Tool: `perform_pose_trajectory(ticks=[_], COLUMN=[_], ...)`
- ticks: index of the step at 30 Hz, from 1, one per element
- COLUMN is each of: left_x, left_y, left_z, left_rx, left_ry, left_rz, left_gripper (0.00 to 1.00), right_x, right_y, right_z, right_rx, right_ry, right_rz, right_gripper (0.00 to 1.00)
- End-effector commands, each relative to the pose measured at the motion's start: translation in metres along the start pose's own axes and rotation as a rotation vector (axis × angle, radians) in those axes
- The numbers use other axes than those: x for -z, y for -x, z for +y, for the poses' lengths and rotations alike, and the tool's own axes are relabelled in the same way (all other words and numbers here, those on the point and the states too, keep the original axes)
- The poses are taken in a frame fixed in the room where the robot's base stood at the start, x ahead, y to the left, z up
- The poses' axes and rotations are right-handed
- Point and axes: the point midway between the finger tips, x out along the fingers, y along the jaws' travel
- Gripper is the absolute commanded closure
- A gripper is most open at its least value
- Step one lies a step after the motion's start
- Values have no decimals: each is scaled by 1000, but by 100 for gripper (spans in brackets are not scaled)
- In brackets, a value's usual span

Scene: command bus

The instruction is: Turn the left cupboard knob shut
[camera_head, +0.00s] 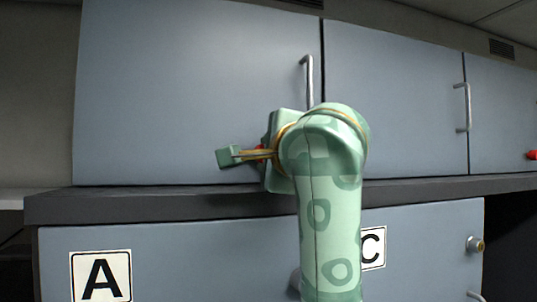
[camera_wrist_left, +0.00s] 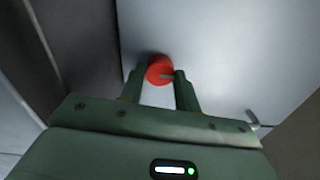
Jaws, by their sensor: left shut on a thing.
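The red cupboard knob (camera_wrist_left: 158,69) sits on the grey-blue door in the left wrist view. The two fingers of my left gripper (camera_wrist_left: 161,80) stand on either side of it, shut on it. A small dark mark or pointer shows on the knob's right side. In the head view my left gripper (camera_head: 245,156) is at the lower part of the left upper cupboard door (camera_head: 190,80). Only a little red of the knob (camera_head: 259,149) shows there; my arm and gripper hide the rest. My right gripper is not in view.
A dark ledge (camera_head: 130,205) runs below the upper doors. The left door has a vertical metal handle (camera_head: 308,75), close to my arm. Lower panels carry signs A (camera_head: 100,277) and C (camera_head: 373,248).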

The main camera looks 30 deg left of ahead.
Motion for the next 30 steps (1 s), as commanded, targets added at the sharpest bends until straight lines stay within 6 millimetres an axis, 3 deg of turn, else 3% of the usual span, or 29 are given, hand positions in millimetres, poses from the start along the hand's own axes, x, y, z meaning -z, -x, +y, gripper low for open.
perform_pose_trajectory(ticks=[1,2,4,13,17,20,30], left_x=[0,0,0,0,1,1,0], left_y=[0,0,0,1,13,33,126], left_z=[1,1,1,0,1,1,-1], left_rx=[-2,-2,-2,0,1,1,2], left_ry=[1,1,1,0,-1,2,1], left_rz=[0,0,0,1,2,3,-1], left_gripper=[90,65,46,46,46,46,46], right_x=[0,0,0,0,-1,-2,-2], right_y=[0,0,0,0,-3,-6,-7], right_z=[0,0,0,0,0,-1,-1], right_rx=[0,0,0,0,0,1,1], right_ry=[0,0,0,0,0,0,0], right_rz=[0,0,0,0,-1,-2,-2], right_gripper=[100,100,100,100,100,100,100])
